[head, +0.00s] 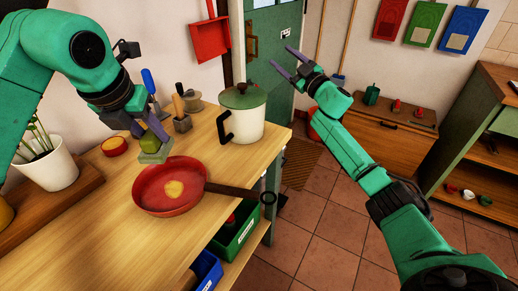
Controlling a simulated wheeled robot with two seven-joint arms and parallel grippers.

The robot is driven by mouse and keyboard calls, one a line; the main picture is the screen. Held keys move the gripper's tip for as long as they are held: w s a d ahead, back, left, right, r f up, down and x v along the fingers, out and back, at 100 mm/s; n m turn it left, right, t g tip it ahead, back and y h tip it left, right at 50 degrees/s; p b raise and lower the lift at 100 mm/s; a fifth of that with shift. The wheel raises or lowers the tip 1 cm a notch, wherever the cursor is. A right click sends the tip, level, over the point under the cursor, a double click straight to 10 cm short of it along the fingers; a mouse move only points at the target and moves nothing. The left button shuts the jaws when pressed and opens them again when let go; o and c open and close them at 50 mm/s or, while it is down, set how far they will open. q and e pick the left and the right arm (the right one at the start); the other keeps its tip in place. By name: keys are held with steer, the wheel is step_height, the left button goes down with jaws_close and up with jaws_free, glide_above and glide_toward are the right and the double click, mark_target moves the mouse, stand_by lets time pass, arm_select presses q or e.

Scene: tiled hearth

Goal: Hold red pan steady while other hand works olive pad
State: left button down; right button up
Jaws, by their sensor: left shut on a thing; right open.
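The red pan (150,203) lies on the wooden counter, its dark handle pointing right past the counter's edge. A yellowish round patch (174,189) shows inside it. My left gripper (149,133) is shut on the olive pad (152,149), a small block with a greyer underside. The pad is at the pan's far rim in the picture; I cannot tell whether it touches the pan. My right gripper (298,66) is open and empty, up in the air to the right of the counter, well apart from the pan and its handle.
A white pot with green lid (242,118) stands behind the pan. Utensils in holders (181,122), a red round item (114,146) and a potted plant (50,165) are further left. The counter's front is clear. Green (233,240) and blue bins sit below.

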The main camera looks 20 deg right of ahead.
steer(key=s+a+r+n+g+y, duration=0.3)
steer(key=a+r+n+y, duration=0.5)
steer(key=a, duration=0.3)
steer(key=s+a+f+n+g+y, duration=0.2)
steer(key=s+a+n+g, duration=1.25)
steer(key=a+n, duration=0.55)
steer(key=n+g+h, duration=0.3)
steer(key=n+h, duration=0.7)
steer(key=h, duration=0.5)
glide_toward(259, 195)
step_height(259, 195, down, 9)
steer(key=shift+r, duration=0.2)
jaws_close()
